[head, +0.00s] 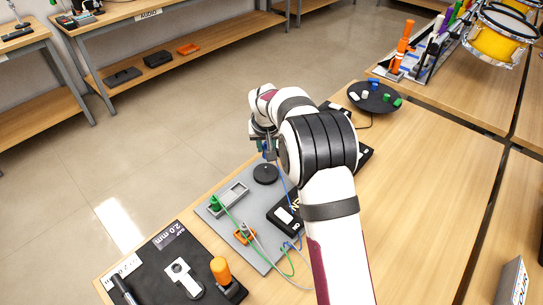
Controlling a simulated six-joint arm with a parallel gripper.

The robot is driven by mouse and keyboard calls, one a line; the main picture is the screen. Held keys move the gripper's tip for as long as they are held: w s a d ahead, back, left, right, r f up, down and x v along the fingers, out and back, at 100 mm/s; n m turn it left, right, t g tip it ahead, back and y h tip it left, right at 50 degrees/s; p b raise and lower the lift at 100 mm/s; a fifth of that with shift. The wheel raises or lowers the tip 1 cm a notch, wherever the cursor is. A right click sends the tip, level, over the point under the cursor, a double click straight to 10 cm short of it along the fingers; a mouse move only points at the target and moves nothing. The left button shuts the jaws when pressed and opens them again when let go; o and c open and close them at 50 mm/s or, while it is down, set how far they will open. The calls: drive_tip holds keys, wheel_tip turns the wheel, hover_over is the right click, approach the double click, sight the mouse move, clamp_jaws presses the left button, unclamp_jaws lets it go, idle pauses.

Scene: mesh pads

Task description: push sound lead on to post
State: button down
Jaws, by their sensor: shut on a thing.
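My gripper (266,150) is above the far end of the grey board (228,227), just beyond the round black disc (265,174). It is shut on the end of a blue lead, taken to be the sound lead (284,191). The lead runs down from my gripper toward a black box (285,216) with a white label. My gripper and wrist hide most of the held end. I cannot make out the post or tell whether the lead end touches it.
A green lead (236,219) and a pale lead cross the board near a green block (214,203) and an orange block (244,233). A black mat (205,256) with an orange-handled tool lies in front. A round black tray (375,97) stands behind.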

drive_tip(key=shift+w+a+f, duration=0.15)
drive_tip(key=shift+w, duration=0.15)
drive_tip(key=shift+f, duration=2.1)
drive_tip(key=shift+f, duration=0.15)
drive_tip(key=shift+f, duration=1.4)
drive_tip(key=c, duration=0.6)
unclamp_jaws()
